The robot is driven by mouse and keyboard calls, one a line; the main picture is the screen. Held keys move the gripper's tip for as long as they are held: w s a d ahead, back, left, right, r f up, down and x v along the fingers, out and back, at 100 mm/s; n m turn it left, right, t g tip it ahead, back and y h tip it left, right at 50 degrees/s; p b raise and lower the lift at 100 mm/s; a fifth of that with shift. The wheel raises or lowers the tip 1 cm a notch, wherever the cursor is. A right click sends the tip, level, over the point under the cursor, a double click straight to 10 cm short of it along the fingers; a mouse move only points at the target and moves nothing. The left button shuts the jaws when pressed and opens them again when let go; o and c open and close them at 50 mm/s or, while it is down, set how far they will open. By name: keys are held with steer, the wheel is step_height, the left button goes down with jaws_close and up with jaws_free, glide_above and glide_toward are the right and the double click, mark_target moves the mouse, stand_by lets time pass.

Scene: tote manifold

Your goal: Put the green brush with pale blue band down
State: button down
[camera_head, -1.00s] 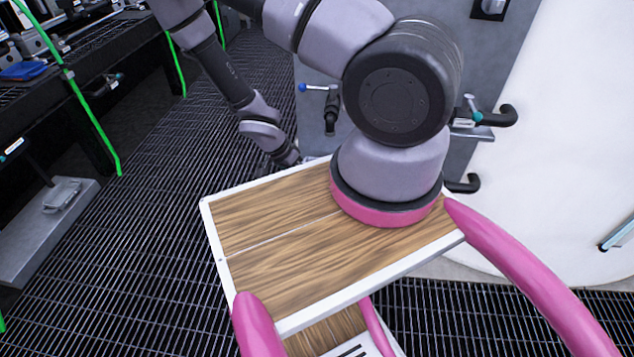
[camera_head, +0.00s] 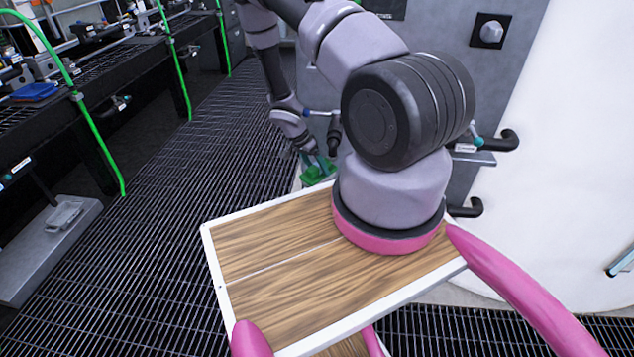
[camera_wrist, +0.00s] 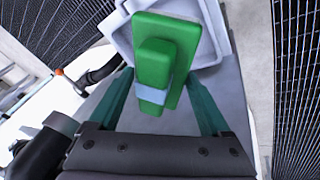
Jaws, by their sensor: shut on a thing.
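The green brush (camera_wrist: 174,50) with its pale blue band (camera_wrist: 152,95) is between the two teal fingers of my gripper (camera_wrist: 160,105) in the wrist view. My gripper is shut on it near the band. In the wrist view the brush overlaps a pale grey tray (camera_wrist: 212,22); I cannot tell whether they touch. In the head view a green part of the brush (camera_head: 318,172) shows just beyond the far edge of my wooden top, beside the grey panel. My gripper is mostly hidden there.
A grey panel (camera_head: 440,45) with valve handles and black pipe ends (camera_head: 505,141) stands ahead, with a large white tank (camera_head: 570,150) to its right. A black workbench (camera_head: 90,70) with green hoses runs along the left. Dark grating floor (camera_head: 190,165) lies between.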

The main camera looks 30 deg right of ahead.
steer(key=f, duration=0.6)
steer(key=shift+s+a, duration=0.1)
steer(key=shift+s, duration=0.1)
steer(key=shift+w+f, duration=0.15)
steer(key=shift+w, duration=0.05)
steer(key=shift+f, duration=0.15)
